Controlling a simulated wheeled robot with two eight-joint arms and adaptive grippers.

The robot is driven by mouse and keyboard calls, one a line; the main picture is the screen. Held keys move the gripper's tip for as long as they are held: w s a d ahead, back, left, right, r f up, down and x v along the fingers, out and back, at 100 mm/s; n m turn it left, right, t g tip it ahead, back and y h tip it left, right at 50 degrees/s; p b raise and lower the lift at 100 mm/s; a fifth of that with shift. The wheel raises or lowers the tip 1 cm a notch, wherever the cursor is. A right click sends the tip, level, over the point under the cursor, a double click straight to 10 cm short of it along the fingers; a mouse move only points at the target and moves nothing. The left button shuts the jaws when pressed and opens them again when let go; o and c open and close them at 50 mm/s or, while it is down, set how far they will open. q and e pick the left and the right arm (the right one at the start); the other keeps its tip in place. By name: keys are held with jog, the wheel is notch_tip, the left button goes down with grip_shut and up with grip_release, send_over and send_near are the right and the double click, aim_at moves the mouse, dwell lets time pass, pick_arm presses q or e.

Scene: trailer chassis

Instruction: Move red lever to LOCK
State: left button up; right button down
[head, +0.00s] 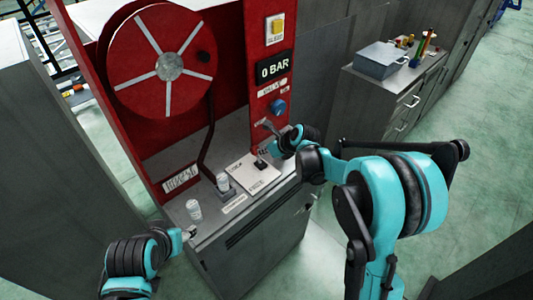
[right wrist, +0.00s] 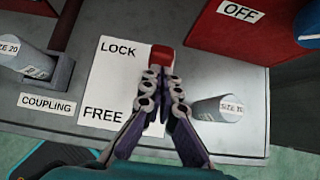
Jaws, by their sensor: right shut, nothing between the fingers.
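The red lever's end (right wrist: 161,57) shows in the right wrist view just past my right fingertips, level with the LOCK label (right wrist: 118,48) at the white plate's right edge. The fingers hide the rest of the lever. The FREE label (right wrist: 102,115) is lower on the plate (right wrist: 122,75). My right gripper (right wrist: 164,82) is shut and empty, its tips close to the red end; I cannot tell if they touch. In the head view my right gripper (head: 265,156) is over the plate (head: 247,178). My left gripper (head: 188,232) is by the bench's front left corner, its jaws too small to read.
A cylinder stands in the coupling holder (right wrist: 48,72) left of the plate. A red panel with a 0 BAR display (head: 273,68), a blue knob (head: 278,106) and a hose reel (head: 165,65) rise behind.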

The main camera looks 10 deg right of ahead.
pick_arm(q)
jog(key=shift+f, duration=0.1)
pick_arm(e)
jog(key=shift+w+a+r, duration=0.1)
jog(key=shift+w+a, duration=0.45)
jog(key=shift+w, duration=0.2)
jog(key=shift+d+r, duration=0.1)
jog(key=shift+d, duration=0.05)
pick_arm(q)
jog(key=p+v, duration=0.1)
jog(key=v, duration=0.1)
jog(key=p+v, duration=0.2)
jog(key=shift+w+a, duration=0.2)
jog(key=shift+w, duration=0.2)
pick_arm(e)
jog(key=s+d+r, duration=0.3)
jog(key=s+r, duration=0.1)
jog(key=r, duration=0.7)
jog(key=shift+s+d+r, duration=0.15)
jog(key=shift+s+r, duration=0.05)
jog(key=shift+s, duration=0.15)
pick_arm(q)
jog(key=shift+s+r, duration=0.1)
jog(key=shift+r, duration=0.15)
pick_arm(e)
jog(key=shift+s, duration=0.1)
